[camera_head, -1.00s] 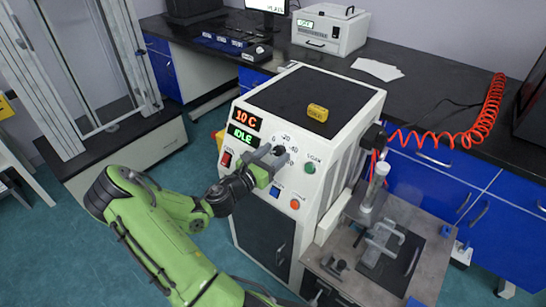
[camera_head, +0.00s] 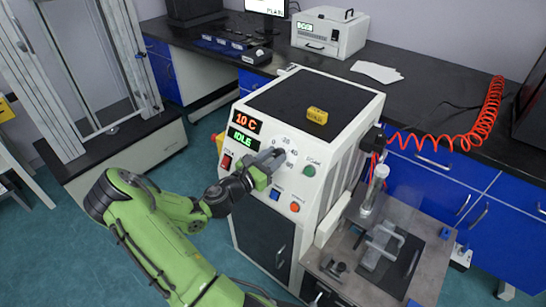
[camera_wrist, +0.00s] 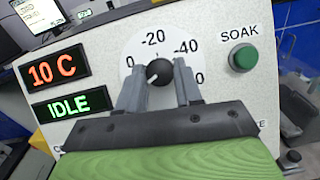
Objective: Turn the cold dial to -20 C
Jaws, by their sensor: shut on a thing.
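The cold dial (camera_wrist: 160,73) is a small black knob on a white disc with a printed scale. The scale reads 0 at the left, -20 at the top and -40 at the upper right; a lower-right label is partly hidden. A small white mark shows on the knob's left side, toward the 0 side and away from -20. My gripper (camera_wrist: 159,82) is shut on the knob, with one finger on each side. In the head view my gripper (camera_head: 271,160) is against the machine's front panel. The red display (camera_wrist: 55,67) reads 10 C.
A green display (camera_wrist: 68,104) reads IDLE. The green SOAK button (camera_wrist: 243,57) is right of the dial. Blue (camera_head: 275,194) and orange (camera_head: 294,207) buttons sit below it, and a red switch (camera_head: 226,162) is at the left. A yellow block (camera_head: 317,115) lies on the machine's top.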

